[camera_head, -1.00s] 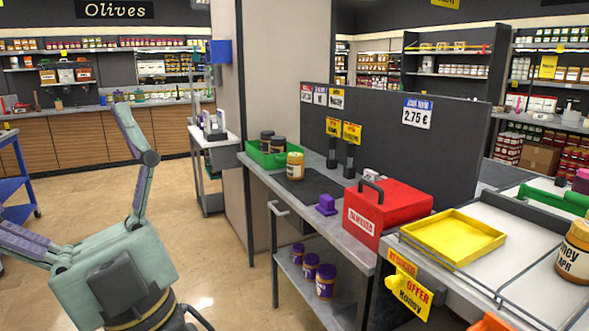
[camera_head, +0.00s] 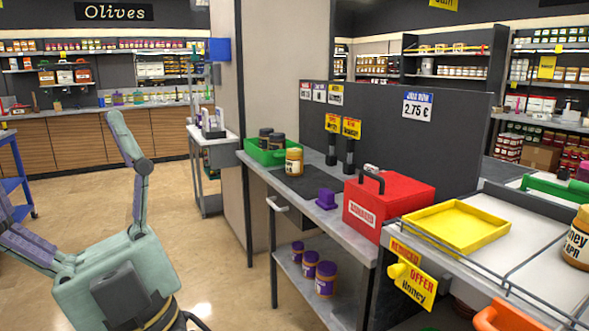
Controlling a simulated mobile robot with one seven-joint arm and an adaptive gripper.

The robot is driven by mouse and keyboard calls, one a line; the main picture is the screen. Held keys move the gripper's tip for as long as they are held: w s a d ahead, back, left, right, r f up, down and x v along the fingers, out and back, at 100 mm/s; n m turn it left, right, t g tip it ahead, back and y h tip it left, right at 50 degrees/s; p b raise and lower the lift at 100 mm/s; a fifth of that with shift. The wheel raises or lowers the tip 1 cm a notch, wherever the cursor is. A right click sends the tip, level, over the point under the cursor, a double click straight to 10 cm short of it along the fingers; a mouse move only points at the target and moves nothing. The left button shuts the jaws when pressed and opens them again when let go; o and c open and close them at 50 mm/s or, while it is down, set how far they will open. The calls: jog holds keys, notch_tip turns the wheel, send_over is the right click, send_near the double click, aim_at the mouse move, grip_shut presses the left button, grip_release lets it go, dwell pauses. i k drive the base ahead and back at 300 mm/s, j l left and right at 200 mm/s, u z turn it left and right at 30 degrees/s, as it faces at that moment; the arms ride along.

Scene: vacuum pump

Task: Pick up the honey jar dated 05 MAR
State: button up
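A honey jar (camera_head: 577,240) with a yellow lid stands on the white counter, cut off by the right edge; its label reads "Honey" with "APR" below. A smaller jar (camera_head: 294,162) with an orange-yellow lid and pale label stands on the dark mat of the middle counter; its print is too small to read. I cannot see a label dated 05 MAR. My teal arm and body show at the lower left. My gripper is not in view.
A red box (camera_head: 390,208) with a handle and a yellow tray (camera_head: 455,228) stand to the right. A green tray (camera_head: 268,152) holds dark jars. Purple-lidded jars (camera_head: 326,278) stand on the lower shelf. A dark divider (camera_head: 400,138) backs the counter. The floor at left is open.

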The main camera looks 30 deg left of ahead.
aim_at(293, 156)
jog(key=i+j+z, duration=0.1)
jog(key=i+j, duration=1.75)
